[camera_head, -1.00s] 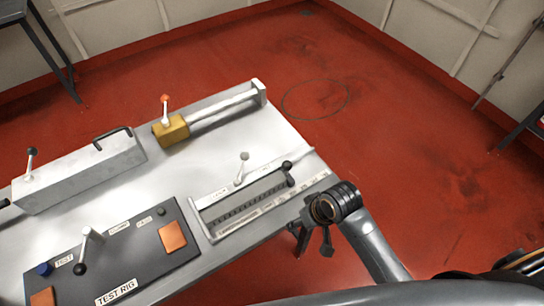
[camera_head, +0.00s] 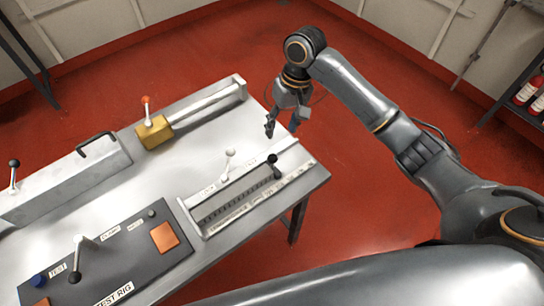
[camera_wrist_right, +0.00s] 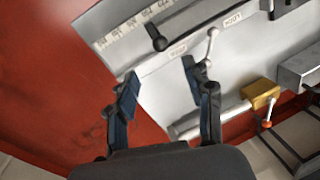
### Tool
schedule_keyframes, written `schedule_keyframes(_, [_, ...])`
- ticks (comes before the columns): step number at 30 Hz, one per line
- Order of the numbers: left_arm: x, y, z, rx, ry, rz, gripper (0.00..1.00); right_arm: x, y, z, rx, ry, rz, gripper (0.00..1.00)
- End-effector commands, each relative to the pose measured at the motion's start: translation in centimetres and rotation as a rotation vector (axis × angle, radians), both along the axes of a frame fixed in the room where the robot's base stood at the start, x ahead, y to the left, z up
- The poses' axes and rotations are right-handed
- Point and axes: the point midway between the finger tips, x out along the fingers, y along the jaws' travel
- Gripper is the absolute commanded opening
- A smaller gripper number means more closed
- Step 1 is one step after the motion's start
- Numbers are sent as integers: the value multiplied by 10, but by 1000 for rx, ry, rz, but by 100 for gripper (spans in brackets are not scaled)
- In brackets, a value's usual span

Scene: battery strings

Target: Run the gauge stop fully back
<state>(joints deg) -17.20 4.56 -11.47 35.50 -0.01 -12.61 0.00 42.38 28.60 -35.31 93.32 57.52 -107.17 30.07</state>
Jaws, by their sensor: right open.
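On the test rig bench, a slotted gauge rail (camera_head: 235,203) has a printed scale along its near side. A black-knobbed handle (camera_head: 272,162) stands near its right end; it also shows in the right wrist view (camera_wrist_right: 157,40). A pale-knobbed lever (camera_head: 228,156) stands behind the rail, near small labels; the wrist view shows it (camera_wrist_right: 212,36) beside a "LOCK" label. My right gripper (camera_head: 281,124) is open and empty above the bench's right edge, beyond the black handle and apart from it. Its fingers (camera_wrist_right: 160,78) spread below both handles in the wrist view. My left gripper is not in view.
A yellow block (camera_head: 153,132) with a red-knobbed lever sits on a rail at the back. A grey box (camera_head: 70,180) with a black handle lies left. A dark control panel (camera_head: 110,265) is in front. Red floor (camera_head: 390,240) is clear to the right.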

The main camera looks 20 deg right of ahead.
Motion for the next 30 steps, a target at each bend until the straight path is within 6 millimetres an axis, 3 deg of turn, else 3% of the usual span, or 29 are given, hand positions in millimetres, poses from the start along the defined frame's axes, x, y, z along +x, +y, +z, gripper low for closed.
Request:
schedule_keyframes(5, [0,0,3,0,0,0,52,-1,2,-13,0,8,-3,52])
schedule_keyframes(21, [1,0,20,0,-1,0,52,-4,22,-115,-2,5,-1,52])
schedule_keyframes(30, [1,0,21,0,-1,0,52,-4,26,-134,-1,1,-1,52])
